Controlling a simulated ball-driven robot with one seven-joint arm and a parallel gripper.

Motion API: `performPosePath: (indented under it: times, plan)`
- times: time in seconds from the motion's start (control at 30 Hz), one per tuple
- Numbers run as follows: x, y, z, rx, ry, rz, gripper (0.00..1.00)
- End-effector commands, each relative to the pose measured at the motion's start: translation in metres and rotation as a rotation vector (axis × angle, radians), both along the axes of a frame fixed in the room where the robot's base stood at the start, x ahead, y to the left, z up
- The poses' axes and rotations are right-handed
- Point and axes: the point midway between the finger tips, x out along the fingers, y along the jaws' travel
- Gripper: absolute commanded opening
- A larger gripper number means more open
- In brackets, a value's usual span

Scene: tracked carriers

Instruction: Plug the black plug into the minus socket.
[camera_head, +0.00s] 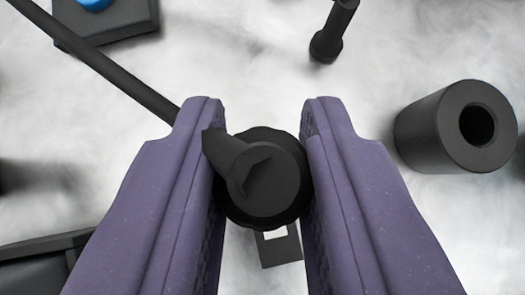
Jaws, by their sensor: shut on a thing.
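My gripper (262,112) has two purple fingers reaching up from the bottom of the view. It is shut on the black plug (278,188), a round dark piece seen end-on between the fingers. A black cable (125,82) runs from the plug to the upper left. Under the plug a small dark plate with a white patch (283,250) partly shows; the plug hides the rest. At the right is a thick black cylinder (430,128) with a round hole in its end, apart from the plug. I cannot tell which thing is the minus socket.
A dark block (120,28) with a blue round top is at the upper left. A thin black rod with a wider end (327,45) is at the top. A dark box (35,268) is at the lower left. The pale cloudy surface between them is clear.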

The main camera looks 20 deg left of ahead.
Motion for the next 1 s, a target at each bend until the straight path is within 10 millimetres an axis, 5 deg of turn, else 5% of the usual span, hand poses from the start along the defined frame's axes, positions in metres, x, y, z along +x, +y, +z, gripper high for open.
performPosePath:
  times: [0.37, 0.4, 0.53, 0.83, 1.0]
  plan:
    - [0.0, 0.0, -0.007, 0.0, 0.0, 0.0, 0.0]
    - [0.0, 0.0, -0.007, 0.0, 0.0, 0.0, 0.31]
    - [0.0, 0.0, -0.006, 0.0, 0.0, 0.0, 0.56]
    - [-0.002, -0.001, -0.003, 0.0, 0.0, 0.0, 0.56]
    - [-0.019, -0.006, 0.018, 0.0, 0.0, 0.001, 0.56]
